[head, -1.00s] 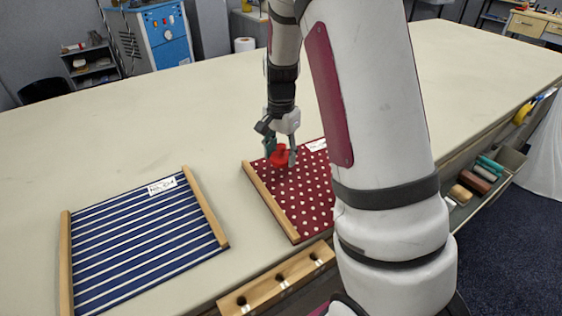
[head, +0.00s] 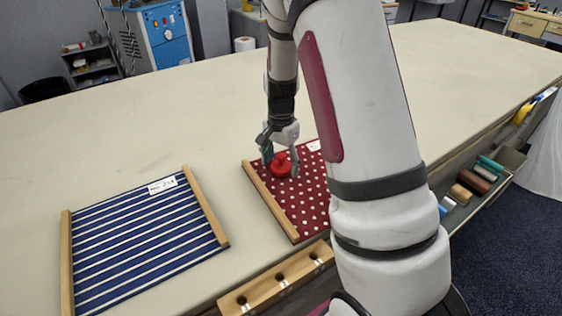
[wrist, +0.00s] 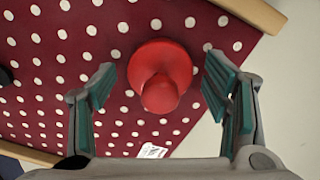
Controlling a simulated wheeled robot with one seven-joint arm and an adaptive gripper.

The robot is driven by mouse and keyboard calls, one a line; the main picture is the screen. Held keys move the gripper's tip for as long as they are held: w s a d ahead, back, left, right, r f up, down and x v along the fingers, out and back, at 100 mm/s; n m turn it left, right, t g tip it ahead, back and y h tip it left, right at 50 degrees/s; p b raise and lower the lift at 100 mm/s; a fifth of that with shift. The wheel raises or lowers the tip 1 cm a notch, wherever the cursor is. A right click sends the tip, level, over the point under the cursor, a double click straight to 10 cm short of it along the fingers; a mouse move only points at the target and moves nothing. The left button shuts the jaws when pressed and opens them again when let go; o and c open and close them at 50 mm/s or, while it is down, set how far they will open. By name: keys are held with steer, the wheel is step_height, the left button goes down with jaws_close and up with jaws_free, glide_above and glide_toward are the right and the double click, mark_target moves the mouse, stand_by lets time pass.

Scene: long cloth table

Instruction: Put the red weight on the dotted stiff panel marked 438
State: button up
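The red weight (head: 281,166), a round disc with a knob, stands upright on the dark red, white-dotted panel (head: 310,193). In the wrist view the weight (wrist: 160,72) is over the dotted cloth (wrist: 60,58), near one of the wooden edge strips. My gripper (head: 281,161) is open around the weight. In the wrist view my gripper (wrist: 160,84) shows a clear gap between each finger pad and the weight. The panel's white label (head: 315,145) is partly hidden by my arm and too small to read.
A blue striped panel (head: 140,238) with wooden side strips and a white label lies to the left. A wooden rack with holes (head: 276,279) is at the front edge. Trays with several coloured blocks (head: 470,184) hang along the right edge. The table behind is clear.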

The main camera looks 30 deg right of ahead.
mark_target(280, 156)
step_height(280, 156, up, 11)
steer(key=shift+r, duration=0.2)
steer(key=s+a+r+n+t, duration=0.2)
steer(key=s+a+r+n, duration=0.5)
steer(key=s+a+r, duration=0.3)
steer(key=s+a+r+n+t, duration=0.1)
steer(key=s+a+n, duration=0.1)
steer(key=s, duration=0.5)
steer(key=s+a+r+n+t, duration=0.1)
steer(key=s+a+n, duration=0.1)
steer(key=s+n, duration=0.3)
steer(key=shift+s, duration=1.7)
